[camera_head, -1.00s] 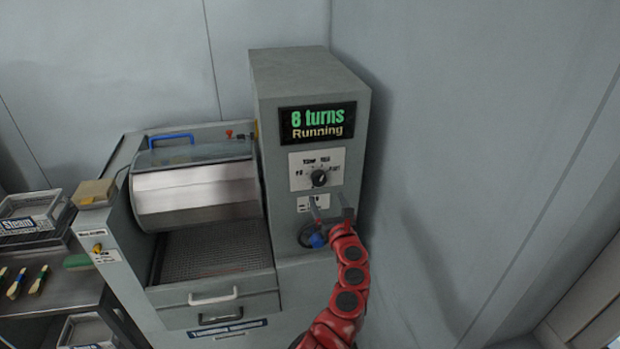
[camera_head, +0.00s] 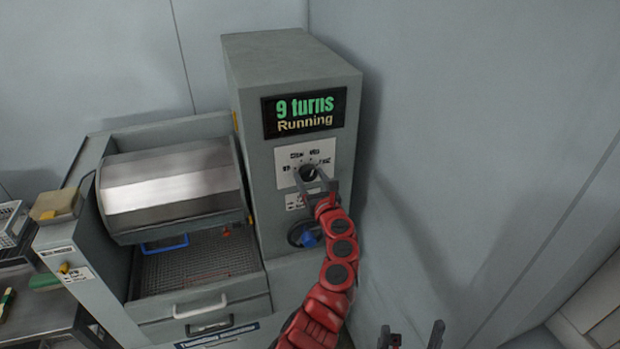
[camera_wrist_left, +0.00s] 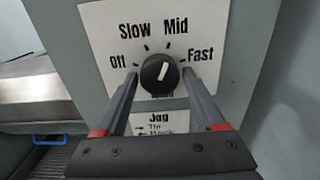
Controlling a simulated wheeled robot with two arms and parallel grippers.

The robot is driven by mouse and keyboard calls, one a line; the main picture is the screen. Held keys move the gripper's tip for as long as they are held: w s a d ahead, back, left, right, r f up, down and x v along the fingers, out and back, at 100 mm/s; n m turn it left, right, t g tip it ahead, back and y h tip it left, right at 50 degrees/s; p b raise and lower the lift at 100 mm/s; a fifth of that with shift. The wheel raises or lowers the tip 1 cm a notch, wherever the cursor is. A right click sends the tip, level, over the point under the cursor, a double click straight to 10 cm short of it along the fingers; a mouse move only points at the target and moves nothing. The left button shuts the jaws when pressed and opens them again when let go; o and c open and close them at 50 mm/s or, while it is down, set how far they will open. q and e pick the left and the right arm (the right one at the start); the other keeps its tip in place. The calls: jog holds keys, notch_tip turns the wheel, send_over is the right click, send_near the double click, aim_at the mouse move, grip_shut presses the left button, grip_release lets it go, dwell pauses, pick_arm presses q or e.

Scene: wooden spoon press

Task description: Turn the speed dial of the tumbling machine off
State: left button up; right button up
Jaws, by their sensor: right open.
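The speed dial (camera_head: 309,172) is a black round knob on a white label plate on the tumbling machine's control column (camera_head: 285,222). In the left wrist view the dial (camera_wrist_left: 160,76) sits among the marks Off, Slow, Mid and Fast, and its white pointer points up and slightly right, toward Mid. My left gripper (camera_head: 313,172) is at the dial. In its wrist view the left gripper (camera_wrist_left: 160,72) is open, with one finger on each side of the knob and small gaps visible. My right gripper (camera_head: 412,330) is open and empty at the bottom edge.
The display (camera_head: 304,112) reads "9 turns Running". The metal drum (camera_head: 172,187) is left of the column, above a mesh tray. A blue knob (camera_head: 309,239) sits below the dial. A plain wall stands close on the right.

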pick_arm(q)
jog(key=c, duration=1)
jog(key=n+b, duration=0.3)
jog(key=n, duration=0.1)
jog(key=shift+f+b, duration=0.25)
jog(key=shift+b, duration=0.05)
jog(key=n+b, duration=1.3)
jog(key=b, duration=0.2)
jog(key=shift+d+r+b, duration=0.1)
jog(key=shift+r+b, duration=0.05)
jog(key=shift+b, duration=0.15)
jog(key=shift+n+b, duration=1)
jog(key=shift+b, duration=0.05)
jog(key=shift+r+n+b, duration=0.2)
jog(key=shift+n+b, duration=0.3)
